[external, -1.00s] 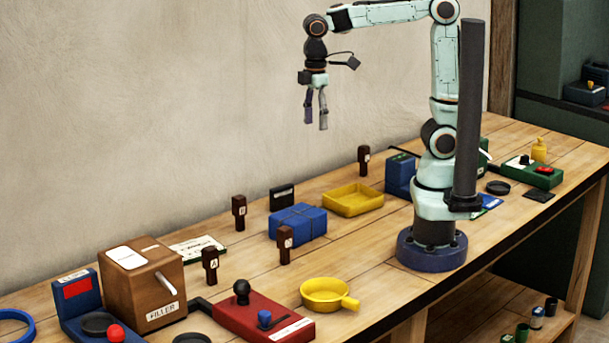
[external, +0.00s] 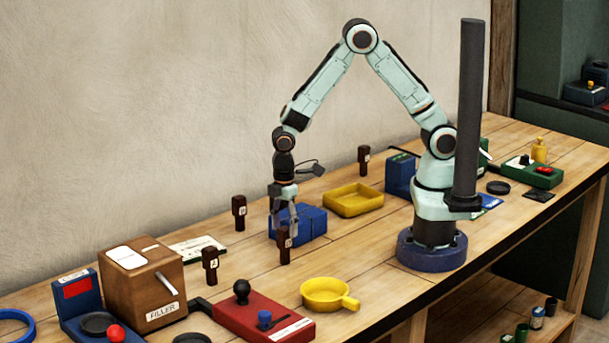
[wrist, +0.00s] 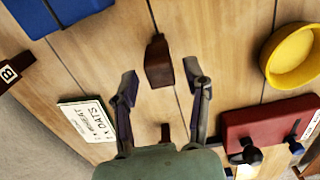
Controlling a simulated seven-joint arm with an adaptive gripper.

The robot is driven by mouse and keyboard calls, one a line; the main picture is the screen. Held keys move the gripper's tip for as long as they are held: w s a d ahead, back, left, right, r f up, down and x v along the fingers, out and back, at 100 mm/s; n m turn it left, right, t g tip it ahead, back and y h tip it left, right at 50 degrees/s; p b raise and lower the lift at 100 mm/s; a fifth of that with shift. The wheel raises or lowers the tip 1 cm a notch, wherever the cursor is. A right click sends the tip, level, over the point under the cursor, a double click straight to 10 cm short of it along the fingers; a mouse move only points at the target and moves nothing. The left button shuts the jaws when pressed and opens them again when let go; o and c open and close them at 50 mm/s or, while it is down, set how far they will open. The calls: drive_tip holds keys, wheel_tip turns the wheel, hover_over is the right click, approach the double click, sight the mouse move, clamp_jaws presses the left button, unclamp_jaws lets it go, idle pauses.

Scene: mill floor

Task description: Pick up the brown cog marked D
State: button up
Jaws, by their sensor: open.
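A dark brown upright cog (external: 284,256) stands on the bench in front of the blue box; its mark is too small to read surely. My gripper (external: 283,230) is open, pointing down, with its fingertips close to this cog's top. In the wrist view the cog (wrist: 158,64) shows ahead of and between the two spread fingers (wrist: 164,88), with no clear contact. Another brown cog (external: 210,264) looks marked A. A third brown cog (external: 239,212) stands by the wall; it shows marked B in the wrist view (wrist: 12,75). One more (external: 364,160) stands farther back, its mark unreadable.
The blue box (external: 312,222) is just behind my gripper. A yellow pan (external: 325,292), a red block with knobs (external: 250,318), a yellow tray (external: 353,199) and a brown filler box (external: 140,280) surround the cogs. A white card (external: 198,248) lies near the wall.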

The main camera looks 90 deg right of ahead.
sight(285, 263)
wheel_tip(285, 263, down, 7)
drive_tip(key=shift+r, duration=0.1)
idle(0.3)
clamp_jaws()
